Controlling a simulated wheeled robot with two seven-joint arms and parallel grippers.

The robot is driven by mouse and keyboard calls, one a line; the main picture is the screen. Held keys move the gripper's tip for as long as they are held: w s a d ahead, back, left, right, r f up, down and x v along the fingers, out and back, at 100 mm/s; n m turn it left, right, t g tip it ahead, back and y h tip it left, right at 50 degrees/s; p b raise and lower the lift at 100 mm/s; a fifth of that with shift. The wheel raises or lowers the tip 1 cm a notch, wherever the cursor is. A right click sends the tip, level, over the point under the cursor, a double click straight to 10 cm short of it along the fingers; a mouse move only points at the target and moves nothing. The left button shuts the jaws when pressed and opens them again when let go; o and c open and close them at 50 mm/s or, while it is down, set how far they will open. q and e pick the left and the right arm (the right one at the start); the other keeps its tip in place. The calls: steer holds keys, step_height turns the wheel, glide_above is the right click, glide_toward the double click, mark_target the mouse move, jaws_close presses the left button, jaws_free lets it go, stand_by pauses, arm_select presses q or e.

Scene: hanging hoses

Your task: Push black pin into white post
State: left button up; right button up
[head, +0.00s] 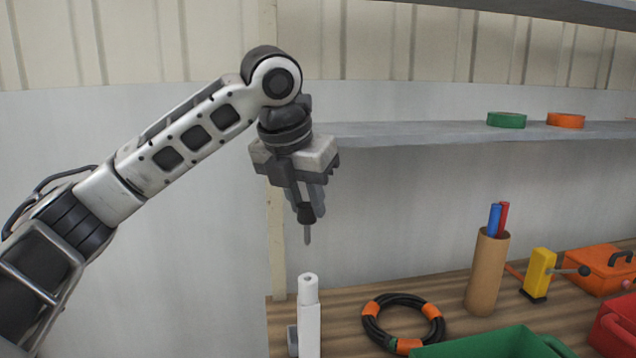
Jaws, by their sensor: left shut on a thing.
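My left gripper (309,207) points down and is shut on the black pin (307,215). The pin's thin grey tip (307,236) hangs down below the fingers. The white post (309,318) stands upright at the bottom centre, with a narrower top section. The pin's tip is above the post's top and apart from it, roughly in line with it in the picture; I cannot tell the depth offset. My right gripper is not in view.
A wooden bench (455,291) holds a black and orange hose ring (404,302), a brown tube (487,272) with red and blue sticks, a yellow tool (539,271), an orange box (600,271) and a green bin (495,345). A grey shelf (420,131) runs behind the gripper.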

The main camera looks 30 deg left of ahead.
mark_target(302, 216)
arm_select(q)
steer(key=shift+r, duration=0.25)
steer(key=shift+s, duration=0.1)
steer(key=shift+r+p, duration=0.2)
steer(key=shift+p, duration=0.4)
step_height(302, 216, down, 3)
steer(key=shift+f+b, duration=0.15)
steer(key=shift+b, duration=0.4)
steer(key=shift+f+b, duration=0.35)
steer(key=shift+f, duration=1.1)
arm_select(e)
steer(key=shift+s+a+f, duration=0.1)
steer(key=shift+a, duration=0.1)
arm_select(q)
steer(key=shift+p, duration=0.35)
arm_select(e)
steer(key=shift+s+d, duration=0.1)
arm_select(q)
steer(key=shift+p, duration=0.35)
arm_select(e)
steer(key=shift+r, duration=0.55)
